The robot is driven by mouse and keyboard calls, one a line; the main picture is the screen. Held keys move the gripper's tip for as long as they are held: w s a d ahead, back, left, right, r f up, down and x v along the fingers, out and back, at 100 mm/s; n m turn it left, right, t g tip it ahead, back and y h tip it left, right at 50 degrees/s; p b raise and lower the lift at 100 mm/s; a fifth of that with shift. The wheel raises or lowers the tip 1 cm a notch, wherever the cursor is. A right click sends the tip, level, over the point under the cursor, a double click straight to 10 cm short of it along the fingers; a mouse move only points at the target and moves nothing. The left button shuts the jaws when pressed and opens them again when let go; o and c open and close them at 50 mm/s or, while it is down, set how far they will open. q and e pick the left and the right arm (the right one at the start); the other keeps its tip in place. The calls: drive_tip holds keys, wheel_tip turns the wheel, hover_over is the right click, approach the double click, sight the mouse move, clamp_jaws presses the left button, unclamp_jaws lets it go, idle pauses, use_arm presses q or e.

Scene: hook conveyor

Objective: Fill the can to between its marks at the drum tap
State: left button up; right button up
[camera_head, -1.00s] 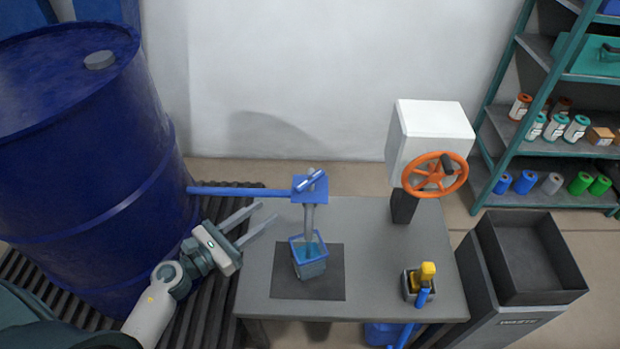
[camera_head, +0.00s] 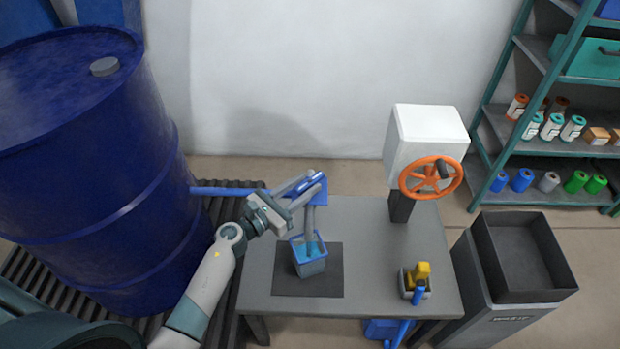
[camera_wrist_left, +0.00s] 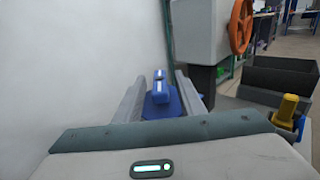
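The blue drum (camera_head: 95,170) stands at the left. A blue pipe (camera_head: 228,191) runs from it to the tap (camera_head: 320,197), a blue block with a lever handle. The can (camera_head: 309,256), small and blue-rimmed, stands upright under the grey spout with blue liquid visible in it; its marks are too small to read. My left gripper (camera_head: 305,187) is at the tap, fingers apart on either side of the handle. In the left wrist view the tap handle (camera_wrist_left: 160,86) lies between the two open fingers; contact cannot be told. My right gripper is not in view.
The can stands on a dark mat (camera_head: 290,284) on the grey table (camera_head: 375,275). An orange handwheel (camera_head: 431,178) on a white box and a small holder with yellow and blue items (camera_head: 415,284) are to the right. A waste bin (camera_head: 520,270) stands beyond the table.

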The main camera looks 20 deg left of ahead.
use_arm(q)
drive_tip(key=shift+x, duration=0.95)
drive_tip(key=shift+w+d, duration=0.1)
drive_tip(key=shift+w, duration=0.2)
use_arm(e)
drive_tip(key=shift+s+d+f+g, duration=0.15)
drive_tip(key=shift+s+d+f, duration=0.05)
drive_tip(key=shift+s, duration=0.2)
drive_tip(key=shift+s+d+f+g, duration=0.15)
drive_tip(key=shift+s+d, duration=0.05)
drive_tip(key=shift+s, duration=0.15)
use_arm(q)
clamp_jaws()
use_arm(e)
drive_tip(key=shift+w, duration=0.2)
